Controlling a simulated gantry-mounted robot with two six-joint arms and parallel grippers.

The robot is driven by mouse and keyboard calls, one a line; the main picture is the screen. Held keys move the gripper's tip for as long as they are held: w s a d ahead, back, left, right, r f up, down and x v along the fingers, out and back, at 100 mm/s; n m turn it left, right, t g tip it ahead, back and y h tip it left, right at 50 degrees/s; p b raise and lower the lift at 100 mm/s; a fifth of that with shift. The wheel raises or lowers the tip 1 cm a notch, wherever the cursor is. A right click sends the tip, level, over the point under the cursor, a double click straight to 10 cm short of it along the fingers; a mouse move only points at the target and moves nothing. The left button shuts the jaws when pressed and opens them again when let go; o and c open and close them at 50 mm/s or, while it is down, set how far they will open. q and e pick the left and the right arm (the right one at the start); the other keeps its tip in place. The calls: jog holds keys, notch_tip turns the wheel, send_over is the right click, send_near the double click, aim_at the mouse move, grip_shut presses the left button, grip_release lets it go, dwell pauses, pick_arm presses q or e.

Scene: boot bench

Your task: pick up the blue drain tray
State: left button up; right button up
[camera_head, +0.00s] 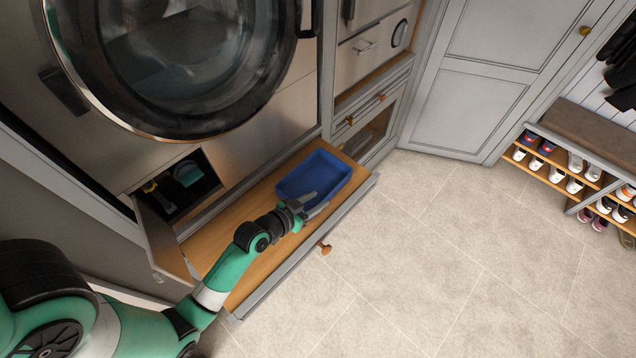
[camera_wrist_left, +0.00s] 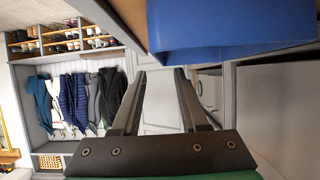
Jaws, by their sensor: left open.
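The blue drain tray (camera_head: 313,172) sits on the wooden top of a pulled-out drawer (camera_head: 262,192) below the washing machine. My left gripper (camera_head: 314,204) is at the tray's near edge in the head view. Its two fingers are apart with nothing between them. In the left wrist view the blue tray (camera_wrist_left: 230,28) fills the top right, beside the open left gripper (camera_wrist_left: 163,80). Whether a finger touches the tray rim cannot be told. My right gripper is in neither view.
The washing machine (camera_head: 215,60) stands above the drawer. A small open hatch (camera_head: 172,187) with items inside is to the left. The drawer has an orange-brown knob (camera_head: 324,248). Tiled floor (camera_head: 420,255) is clear to the right, with a shoe rack (camera_head: 555,165) beyond.

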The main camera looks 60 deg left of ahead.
aim_at(332, 191)
pick_arm(q)
jog(key=b+x, duration=0.1)
jog(key=x, duration=0.7)
jog(key=shift+w, duration=0.1)
grip_shut()
jog(key=shift+r, duration=0.1)
dwell(1.2)
